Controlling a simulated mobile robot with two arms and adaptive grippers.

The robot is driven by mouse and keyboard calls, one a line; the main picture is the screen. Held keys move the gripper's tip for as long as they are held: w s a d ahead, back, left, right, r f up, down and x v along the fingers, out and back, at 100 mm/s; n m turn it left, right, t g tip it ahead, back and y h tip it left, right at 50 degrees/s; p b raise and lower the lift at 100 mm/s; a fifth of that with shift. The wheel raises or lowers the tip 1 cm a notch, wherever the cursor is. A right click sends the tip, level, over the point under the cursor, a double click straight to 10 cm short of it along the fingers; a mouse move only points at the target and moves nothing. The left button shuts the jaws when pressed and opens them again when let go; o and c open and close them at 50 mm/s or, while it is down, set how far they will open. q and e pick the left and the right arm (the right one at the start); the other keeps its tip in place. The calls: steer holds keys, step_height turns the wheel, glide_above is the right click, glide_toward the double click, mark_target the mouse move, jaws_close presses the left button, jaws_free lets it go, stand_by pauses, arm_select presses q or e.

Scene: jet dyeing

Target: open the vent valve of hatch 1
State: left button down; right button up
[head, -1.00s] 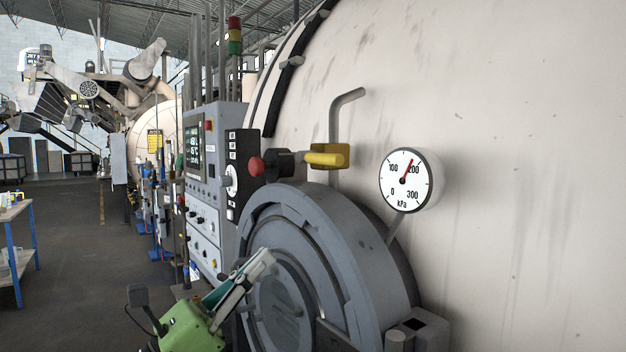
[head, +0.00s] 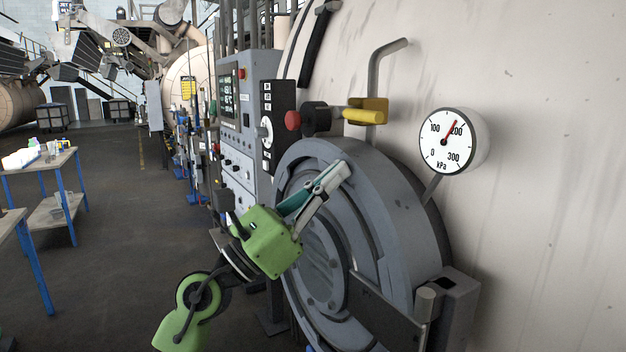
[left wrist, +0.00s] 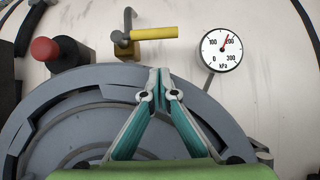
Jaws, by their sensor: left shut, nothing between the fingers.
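The vent valve is a brass body with a yellow lever (head: 363,117) and a bent grey pipe (head: 374,62) rising from it, above the round grey hatch (head: 313,165). The lever lies sideways; in the left wrist view the yellow lever (left wrist: 154,33) points right from the valve body. A pressure gauge (head: 446,141) right of it reads a little under 200 kPa; it also shows in the left wrist view (left wrist: 221,49). My left gripper (head: 343,168) is shut and empty, in front of the hatch's upper part, below the lever and apart from it. My right gripper is not in view.
A red knob (head: 292,121) on a dark block sits left of the valve. A control panel (head: 236,130) stands further left. The hatch's hinge bracket (head: 455,300) juts out at lower right. Tables (head: 66,160) stand at far left, with open floor between.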

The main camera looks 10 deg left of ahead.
mark_target(362, 116)
arm_select(q)
step_height(362, 116, up, 6)
steer(key=w+d+p, duration=0.2)
steer(key=p, duration=0.1)
steer(key=shift+d+f, duration=0.2)
steer(key=shift+d, duration=0.15)
